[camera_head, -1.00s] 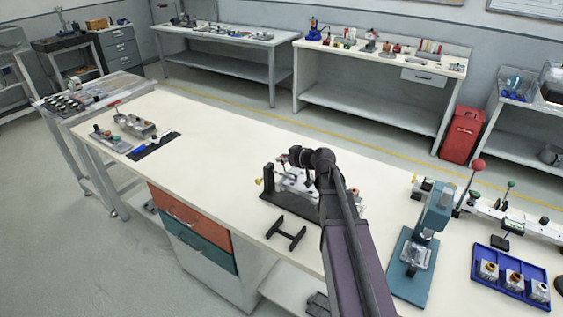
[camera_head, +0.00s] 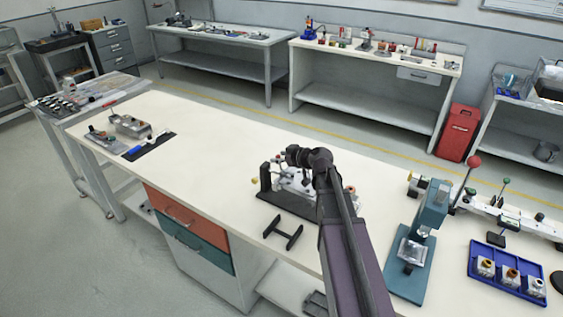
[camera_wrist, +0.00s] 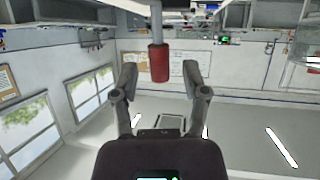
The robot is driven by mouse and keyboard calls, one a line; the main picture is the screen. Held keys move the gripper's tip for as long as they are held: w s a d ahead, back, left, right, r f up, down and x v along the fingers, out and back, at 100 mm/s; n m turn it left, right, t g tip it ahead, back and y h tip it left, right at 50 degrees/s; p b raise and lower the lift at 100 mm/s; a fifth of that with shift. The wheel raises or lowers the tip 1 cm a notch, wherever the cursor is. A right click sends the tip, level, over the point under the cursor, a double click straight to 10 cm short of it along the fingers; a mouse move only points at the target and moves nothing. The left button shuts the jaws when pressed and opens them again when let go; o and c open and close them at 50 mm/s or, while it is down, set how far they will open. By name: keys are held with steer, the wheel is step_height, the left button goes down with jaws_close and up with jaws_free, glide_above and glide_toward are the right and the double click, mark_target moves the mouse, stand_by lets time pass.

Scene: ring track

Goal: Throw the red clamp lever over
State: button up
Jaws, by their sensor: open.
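The red clamp lever (camera_wrist: 159,62) shows in the wrist view as a red cylindrical grip on a grey stem coming down from the top edge. It hangs between the two spread fingers of my gripper (camera_wrist: 160,82), with a clear gap on each side. My gripper is open and holds nothing. In the head view, my wrist and arm cover part of the dark clamp fixture (camera_head: 287,204) on the white bench (camera_head: 210,150). I cannot make out the red lever or my fingertips there.
A black H-shaped piece (camera_head: 283,232) lies in front of the fixture. A teal press (camera_head: 424,235) and a blue tray (camera_head: 507,272) with several parts stand to the right. The bench left of the fixture is clear up to a dark mat (camera_head: 150,146).

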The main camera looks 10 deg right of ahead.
steer(key=shift+w+a+r+g+h+p, duration=0.1)
steer(key=shift+w+a+g+h+p, duration=0.15)
steer(key=shift+p, duration=0.35)
